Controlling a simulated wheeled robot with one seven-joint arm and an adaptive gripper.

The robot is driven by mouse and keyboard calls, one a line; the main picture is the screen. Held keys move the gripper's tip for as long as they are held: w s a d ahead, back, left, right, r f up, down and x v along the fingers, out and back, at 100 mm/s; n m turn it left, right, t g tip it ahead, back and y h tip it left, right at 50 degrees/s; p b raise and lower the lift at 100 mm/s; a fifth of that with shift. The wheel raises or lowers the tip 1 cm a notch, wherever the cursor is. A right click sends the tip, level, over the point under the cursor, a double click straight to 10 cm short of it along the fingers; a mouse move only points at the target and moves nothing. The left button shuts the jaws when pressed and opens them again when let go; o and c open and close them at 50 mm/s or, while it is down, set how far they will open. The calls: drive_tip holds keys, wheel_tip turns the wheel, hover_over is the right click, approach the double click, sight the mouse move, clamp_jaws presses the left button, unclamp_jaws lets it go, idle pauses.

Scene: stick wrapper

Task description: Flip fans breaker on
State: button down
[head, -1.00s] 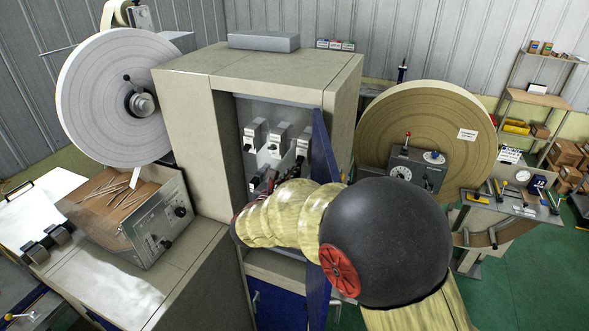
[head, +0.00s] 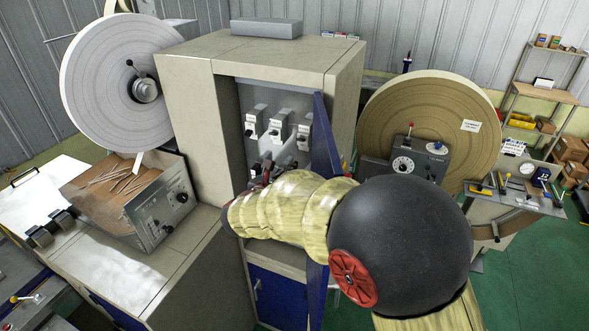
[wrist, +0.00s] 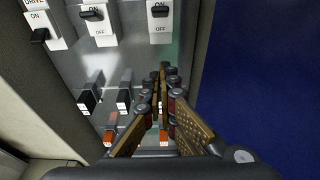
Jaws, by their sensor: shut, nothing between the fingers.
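Three white breakers with black levers sit on the grey panel inside the open cabinet: left (head: 254,123), middle (head: 279,127) and right (head: 304,131). In the wrist view the left breaker (wrist: 42,22) reads DRIVE, its lever lower than the others. The middle breaker (wrist: 97,24) and right breaker (wrist: 160,22) show ON and OFF, their levers near ON. No fans label is readable. My gripper (wrist: 160,75) is shut and empty, below the right breaker and apart from its lever. In the head view my gripper (head: 266,172) is partly hidden by my arm.
Lower on the panel are black blocks (wrist: 88,98) with orange parts (wrist: 109,136), close to my fingers and partly hidden by them. The beige cabinet wall (head: 195,125) bounds the left.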

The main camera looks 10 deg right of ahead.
drive_tip(key=s+a+r, duration=0.3)
drive_tip(key=s+r, duration=0.1)
drive_tip(key=r, duration=0.3)
drive_tip(key=shift+s+a+b, duration=0.25)
drive_tip(key=shift+b, duration=0.1)
